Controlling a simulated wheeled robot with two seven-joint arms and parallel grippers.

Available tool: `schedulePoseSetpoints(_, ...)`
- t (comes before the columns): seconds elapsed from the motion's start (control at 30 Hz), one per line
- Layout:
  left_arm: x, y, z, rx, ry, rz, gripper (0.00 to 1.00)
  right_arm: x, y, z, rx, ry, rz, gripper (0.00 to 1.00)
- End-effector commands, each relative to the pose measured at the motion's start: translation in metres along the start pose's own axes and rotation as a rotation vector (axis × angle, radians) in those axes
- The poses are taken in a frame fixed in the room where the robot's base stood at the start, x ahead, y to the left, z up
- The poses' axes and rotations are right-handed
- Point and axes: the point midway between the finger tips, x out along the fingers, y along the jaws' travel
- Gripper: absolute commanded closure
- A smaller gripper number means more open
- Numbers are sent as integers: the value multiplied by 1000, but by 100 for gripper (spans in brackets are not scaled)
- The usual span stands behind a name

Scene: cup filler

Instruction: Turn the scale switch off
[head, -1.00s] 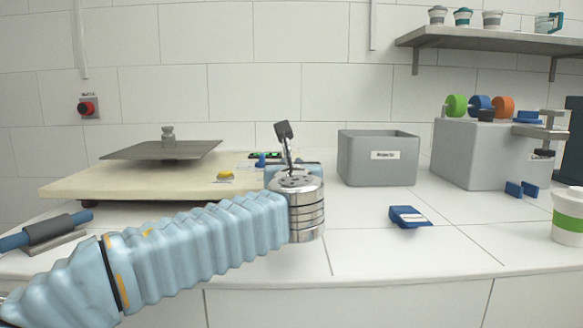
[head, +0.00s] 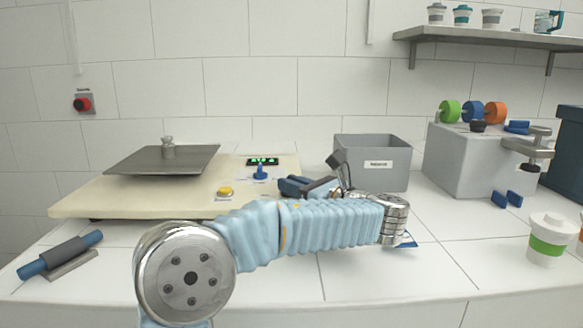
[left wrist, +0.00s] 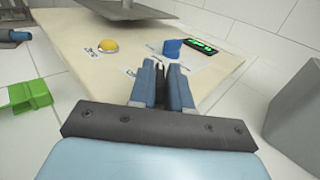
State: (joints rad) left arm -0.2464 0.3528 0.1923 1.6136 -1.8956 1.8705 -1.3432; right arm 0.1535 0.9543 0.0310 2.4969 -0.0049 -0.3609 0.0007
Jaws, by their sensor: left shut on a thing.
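The scale's blue switch knob (head: 260,174) stands upright on the cream board (head: 95,200), just in front of the display (head: 263,161), which is lit green. The knob also shows in the left wrist view (left wrist: 172,48), just beyond my fingertips, apparently not between them. My left gripper (head: 284,186) is to the right of the knob, low over the board's right side. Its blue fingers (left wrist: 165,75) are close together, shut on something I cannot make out. My right gripper is not in view.
A yellow button (head: 225,193) and a metal plate with a weight (head: 168,150) are on the board. A grey bin (head: 372,165) stands right of my gripper. A green piece (left wrist: 30,95) lies on the counter in the left wrist view. A cup (head: 547,240) stands at right.

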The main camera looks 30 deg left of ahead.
Motion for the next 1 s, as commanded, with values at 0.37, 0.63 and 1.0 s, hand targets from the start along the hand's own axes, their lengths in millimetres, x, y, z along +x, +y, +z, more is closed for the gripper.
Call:
schedulePoseSetpoints(0.37, -2, -7, 1, -5, -5, 345, 100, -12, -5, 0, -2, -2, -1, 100)
schedulePoseSetpoints(0.63, 0, -9, 0, -6, -5, 538, 100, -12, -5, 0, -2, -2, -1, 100)
schedulePoseSetpoints(1.0, 3, -10, -1, -2, 0, 663, 100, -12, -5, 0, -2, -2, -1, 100)
